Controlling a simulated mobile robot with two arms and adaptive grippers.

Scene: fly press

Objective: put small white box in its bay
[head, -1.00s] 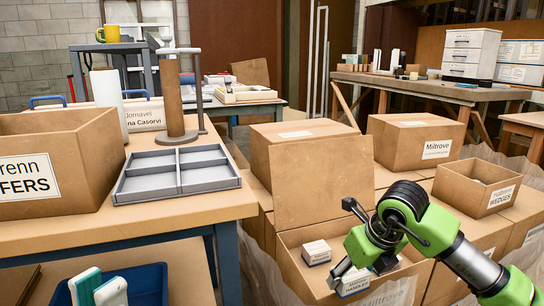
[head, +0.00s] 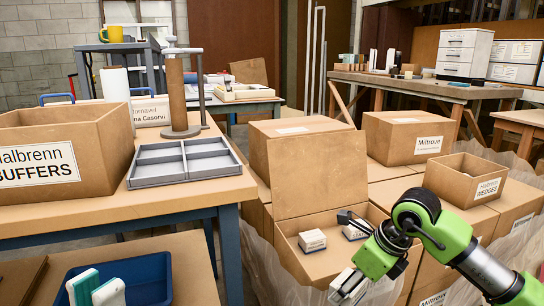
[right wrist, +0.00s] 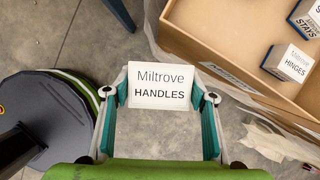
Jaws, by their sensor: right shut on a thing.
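The small white box labelled "Miltrove HANDLES" (right wrist: 160,86) is held between the teal fingers of my right gripper (right wrist: 162,97). In the head view my right gripper (head: 348,286) is low at the front of the open Miltrove carton (head: 300,283), far right of the tray. The grey divided tray (head: 215,174), with several empty compartments, lies on the left workbench. I cannot tell which compartment is the box's bay. My left gripper (head: 96,286) shows at the lower left with its fingers apart and empty, in front of a blue bin.
Two white boxes (head: 312,240) stay in the open carton; the right wrist view shows a HINGES box (right wrist: 288,62) and a STAYS box. The bench front beside the tray is clear.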

